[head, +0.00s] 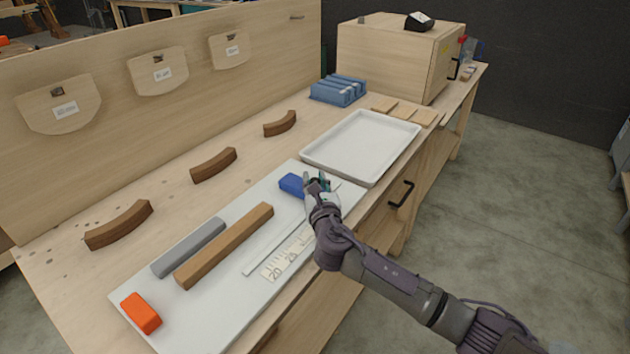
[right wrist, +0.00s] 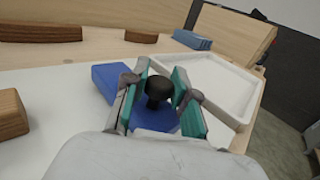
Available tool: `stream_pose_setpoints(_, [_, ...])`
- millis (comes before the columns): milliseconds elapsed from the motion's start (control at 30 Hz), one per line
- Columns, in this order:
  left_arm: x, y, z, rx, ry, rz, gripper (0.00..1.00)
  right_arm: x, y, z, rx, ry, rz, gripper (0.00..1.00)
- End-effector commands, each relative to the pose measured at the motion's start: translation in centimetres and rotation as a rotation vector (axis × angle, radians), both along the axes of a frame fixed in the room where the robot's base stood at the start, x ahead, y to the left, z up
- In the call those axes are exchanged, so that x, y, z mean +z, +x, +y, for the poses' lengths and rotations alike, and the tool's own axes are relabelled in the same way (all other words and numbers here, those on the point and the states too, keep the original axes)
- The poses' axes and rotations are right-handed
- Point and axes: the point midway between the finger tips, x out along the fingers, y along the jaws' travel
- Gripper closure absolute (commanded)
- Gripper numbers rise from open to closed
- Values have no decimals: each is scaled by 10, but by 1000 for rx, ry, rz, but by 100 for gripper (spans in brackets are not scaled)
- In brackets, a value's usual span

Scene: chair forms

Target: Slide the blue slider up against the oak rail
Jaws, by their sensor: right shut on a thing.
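The blue slider (head: 291,184) lies on the white board (head: 150,282), partly hidden by my right gripper (head: 319,183). In the right wrist view the slider (right wrist: 117,80) has a black knob (right wrist: 158,88) standing up from its blue base. The green-padded fingers of my right gripper (right wrist: 160,98) are around this knob. The oak rail (head: 225,246) is a long brown bar on the board, to the left of the slider. Its end (right wrist: 10,113) also shows in the right wrist view, with a clear gap to the slider. My left gripper is out of view.
A grey bar (head: 189,247) lies beside the oak rail, and an orange block (head: 141,313) is at the near end. A thin strip (head: 268,251) and a number scale (head: 288,255) lie near my arm. A white tray (head: 362,144) stands just behind the board.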

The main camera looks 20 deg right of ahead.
Motion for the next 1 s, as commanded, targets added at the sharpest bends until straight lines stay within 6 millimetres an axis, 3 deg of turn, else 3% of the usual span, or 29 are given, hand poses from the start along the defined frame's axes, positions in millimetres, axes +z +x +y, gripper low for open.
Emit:
stream_pose_setpoints(300, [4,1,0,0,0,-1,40,1,-4,5,2,0,2,100])
stream_pose_setpoints(700, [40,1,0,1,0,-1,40,1,-68,88,5,3,7,100])
stream_pose_setpoints(833, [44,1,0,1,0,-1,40,0,-81,105,3,1,6,100])
stream_pose_setpoints(1000, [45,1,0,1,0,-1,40,-1,-87,111,0,0,2,100])
